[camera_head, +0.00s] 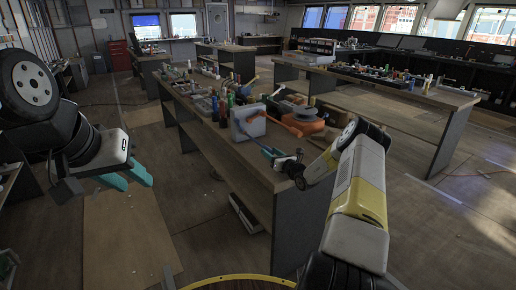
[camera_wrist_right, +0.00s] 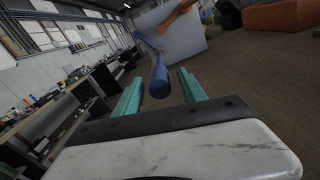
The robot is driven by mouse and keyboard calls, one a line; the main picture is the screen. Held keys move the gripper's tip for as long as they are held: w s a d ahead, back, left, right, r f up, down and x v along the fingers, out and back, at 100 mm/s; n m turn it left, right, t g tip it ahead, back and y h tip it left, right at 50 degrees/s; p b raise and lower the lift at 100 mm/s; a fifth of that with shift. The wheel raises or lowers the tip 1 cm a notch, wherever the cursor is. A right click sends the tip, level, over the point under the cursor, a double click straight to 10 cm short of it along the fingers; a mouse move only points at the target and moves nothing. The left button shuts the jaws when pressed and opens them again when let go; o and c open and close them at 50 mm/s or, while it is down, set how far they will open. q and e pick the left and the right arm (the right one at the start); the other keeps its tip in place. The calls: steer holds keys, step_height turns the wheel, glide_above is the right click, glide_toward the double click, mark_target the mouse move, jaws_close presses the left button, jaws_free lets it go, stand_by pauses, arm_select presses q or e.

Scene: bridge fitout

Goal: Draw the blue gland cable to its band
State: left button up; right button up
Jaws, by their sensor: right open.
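A pale grey panel (camera_head: 248,122) stands upright on the near end of the long bench; it also shows in the right wrist view (camera_wrist_right: 186,42). The blue gland cable (camera_wrist_right: 158,78) sticks out from the panel, its rounded free end between the teal fingers of my right gripper (camera_wrist_right: 162,75). The fingers are apart, with visible gaps beside the cable. In the head view, my right gripper (camera_head: 268,150) is just in front of the panel. My left gripper (camera_head: 138,184) is open and empty, away from the bench at the left. I cannot make out the band.
An orange cable (camera_wrist_right: 182,10) leaves the panel above the blue one. An orange item (camera_head: 303,114) and several small tools and bottles crowd the long bench (camera_head: 258,172) beside and behind the panel. A second bench (camera_head: 405,88) stands to the right. Floor lies open between them.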

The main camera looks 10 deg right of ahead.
mark_target(259, 144)
steer(key=shift+x, duration=1.1)
steer(key=shift+c, duration=0.2)
jaws_close()
steer(key=shift+s, duration=0.1)
stand_by(0.4)
